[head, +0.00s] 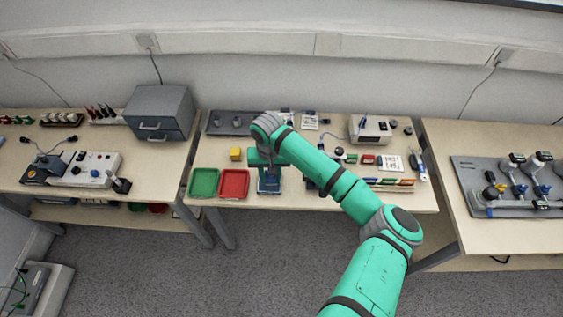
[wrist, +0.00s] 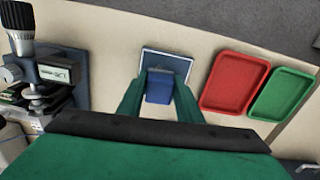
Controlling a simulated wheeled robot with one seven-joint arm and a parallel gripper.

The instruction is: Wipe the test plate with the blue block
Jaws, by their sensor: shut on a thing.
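In the wrist view, a blue block (wrist: 159,87) is held between the two green fingers of my gripper (wrist: 159,82). The test plate (wrist: 166,59), a dark blue-grey square with a pale rim, lies just beyond and under the block. I cannot tell whether the block touches the plate. In the head view, my gripper (head: 266,168) points down over the plate (head: 269,186) at the front of the middle table. The block is not clearly visible there.
A red tray (head: 234,184) and a green tray (head: 203,182) sit left of the plate. A yellow cube (head: 236,154) is behind them. A microscope-like instrument (wrist: 50,72) stands left of the plate in the wrist view. The table's front edge is close to the plate.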

